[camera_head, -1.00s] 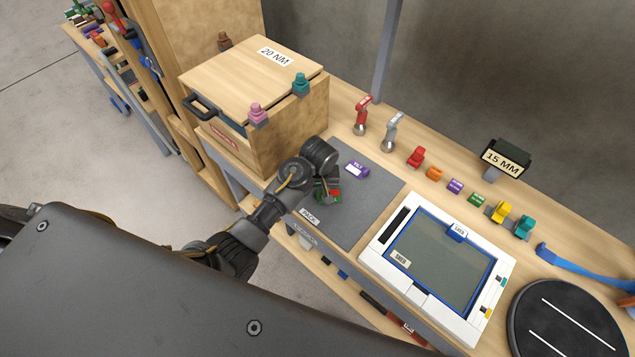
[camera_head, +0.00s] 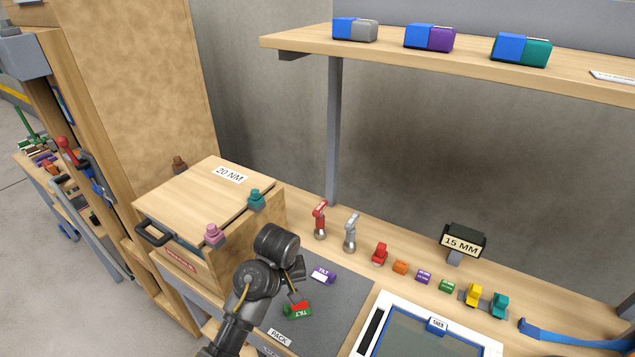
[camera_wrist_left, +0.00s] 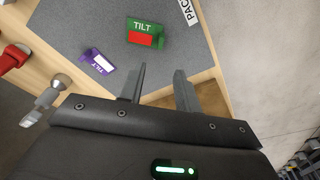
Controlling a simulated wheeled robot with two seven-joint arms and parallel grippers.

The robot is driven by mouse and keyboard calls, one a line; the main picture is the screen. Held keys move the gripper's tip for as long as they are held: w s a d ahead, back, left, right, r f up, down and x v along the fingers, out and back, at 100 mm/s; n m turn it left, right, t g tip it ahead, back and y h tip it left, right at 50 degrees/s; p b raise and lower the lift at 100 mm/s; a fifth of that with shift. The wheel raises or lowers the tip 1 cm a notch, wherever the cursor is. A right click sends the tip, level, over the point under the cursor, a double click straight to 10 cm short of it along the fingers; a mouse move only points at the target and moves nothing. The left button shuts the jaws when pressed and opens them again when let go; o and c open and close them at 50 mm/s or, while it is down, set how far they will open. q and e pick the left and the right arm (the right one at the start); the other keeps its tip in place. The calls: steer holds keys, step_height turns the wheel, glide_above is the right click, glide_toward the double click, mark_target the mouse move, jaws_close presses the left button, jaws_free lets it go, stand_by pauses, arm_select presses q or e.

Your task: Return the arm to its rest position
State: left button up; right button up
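My left gripper (camera_head: 297,284) hangs above the grey pack mat (camera_head: 338,307), beside the wooden box. In the left wrist view its two fingers (camera_wrist_left: 160,70) are apart with nothing between them. A green and red TILT tag (camera_head: 298,310) lies on the mat just below the gripper; it also shows in the left wrist view (camera_wrist_left: 145,33), clear of the fingers. A purple and white TILT tag (camera_head: 322,274) lies farther back on the mat, and in the left wrist view (camera_wrist_left: 97,61) it is left of the fingers. My right gripper is not in view.
The wooden box (camera_head: 262,225) marked 20 NM stands close to my left arm. A red-topped lifter (camera_head: 320,220), a silver one (camera_head: 351,232) and several coloured pieces line the bench's back. A white framed panel (camera_head: 366,335) is at right. A shelf (camera_head: 450,68) hangs above.

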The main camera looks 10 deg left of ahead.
arm_select(q)
steer(key=s+a+f+m, duration=0.35)
steer(key=s+f, duration=0.25)
steer(key=s, duration=0.6)
steer(key=s+a+r+m+t, duration=0.1)
steer(key=s+a+m, duration=0.1)
steer(key=s, duration=0.6)
steer(key=s+a+r+m+t, duration=0.1)
steer(key=s+a, duration=0.2)
steer(key=s, duration=0.5)
step_height(320, 180, down, 33)
steer(key=g+b, duration=0.1)
steer(key=b, duration=0.5)
steer(key=s+a+f+g+b, duration=0.1)
steer(key=s+f+b, duration=0.4)
steer(key=s+f, duration=1.1)
step_height(320, 180, down, 4)
steer(key=shift+s+a+f+h, duration=0.3)
steer(key=shift+s+a, duration=0.1)
steer(key=shift+a, duration=0.3)
steer(key=shift+m, duration=0.25)
